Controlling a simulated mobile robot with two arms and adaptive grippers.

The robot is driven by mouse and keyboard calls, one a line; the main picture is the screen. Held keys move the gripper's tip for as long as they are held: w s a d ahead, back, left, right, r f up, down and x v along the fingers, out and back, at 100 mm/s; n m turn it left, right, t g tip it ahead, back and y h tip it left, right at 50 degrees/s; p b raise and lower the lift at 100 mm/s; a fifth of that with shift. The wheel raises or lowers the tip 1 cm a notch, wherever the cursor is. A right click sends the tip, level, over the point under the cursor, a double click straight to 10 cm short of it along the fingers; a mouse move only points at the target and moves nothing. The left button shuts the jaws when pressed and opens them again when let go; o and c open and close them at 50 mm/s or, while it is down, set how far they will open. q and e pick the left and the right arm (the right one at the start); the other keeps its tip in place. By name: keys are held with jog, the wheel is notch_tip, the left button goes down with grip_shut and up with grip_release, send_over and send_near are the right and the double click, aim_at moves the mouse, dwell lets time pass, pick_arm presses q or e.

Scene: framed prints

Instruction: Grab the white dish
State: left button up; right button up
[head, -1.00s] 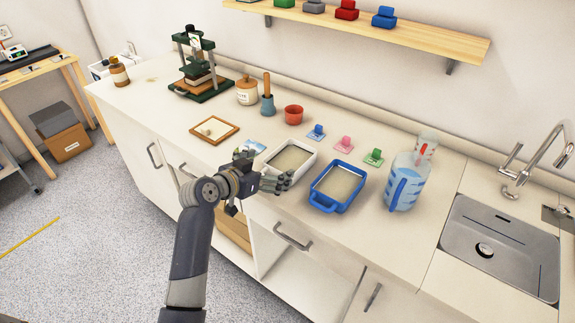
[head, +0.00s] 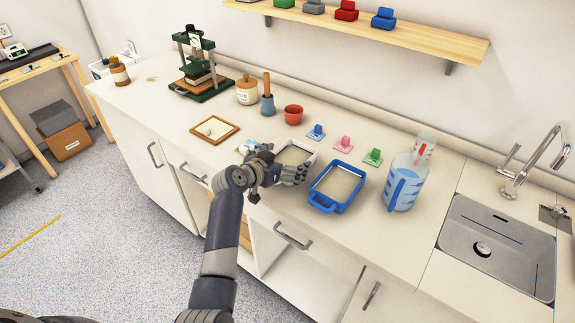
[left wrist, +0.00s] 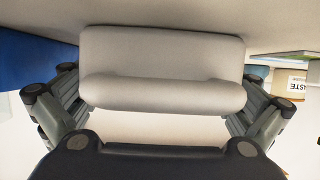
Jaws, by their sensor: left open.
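The white dish (head: 297,154) is a rectangular tray with a beige filling, standing on the counter left of the blue dish (head: 337,186). My left gripper (head: 296,173) is at its front edge and hides part of its near side. In the left wrist view the white dish's rounded handle (left wrist: 163,97) lies between the two spread fingers of my left gripper (left wrist: 160,112). The fingers are open, and I cannot tell whether they touch the handle. My right gripper is not in view.
A measuring jug (head: 404,180) stands right of the blue dish, before the sink (head: 490,245). Pink, blue and green small blocks, a red cup (head: 293,115) and a wooden frame (head: 214,129) are behind and left. A drawer handle (head: 293,236) juts out below the counter.

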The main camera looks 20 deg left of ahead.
pick_arm(q)
jog(key=c, duration=1.2)
jog(key=shift+r, duration=0.1)
jog(key=shift+r, duration=0.1)
notch_tip(320, 180, up, 10)
